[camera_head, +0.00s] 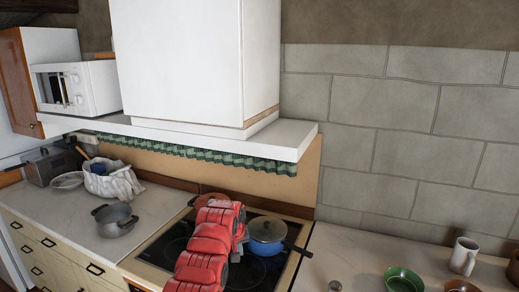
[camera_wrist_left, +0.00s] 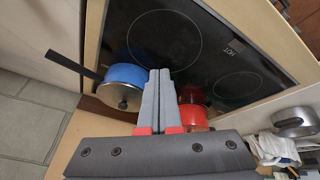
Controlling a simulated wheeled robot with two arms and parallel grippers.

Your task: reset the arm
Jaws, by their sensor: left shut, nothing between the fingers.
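My red left arm (camera_head: 208,248) reaches up from the bottom over the black cooktop (camera_head: 160,250); its gripper is hidden behind the arm in the head view. In the left wrist view my left gripper (camera_wrist_left: 160,74) is shut and empty, with its grey fingers pressed together over the cooktop (camera_wrist_left: 200,50). A blue pot (camera_wrist_left: 122,75) with a black handle lies left of the fingers and a red pot (camera_wrist_left: 195,118) right of them. In the head view the blue pot (camera_head: 265,248) stands right of the arm. My right gripper is not in view.
A white range hood (camera_head: 215,140) hangs above the cooktop. On the left counter stand a grey pot (camera_head: 115,222) and a cloth-lined container (camera_head: 122,184). A green bowl (camera_head: 403,280) and white mug (camera_head: 464,256) stand at right.

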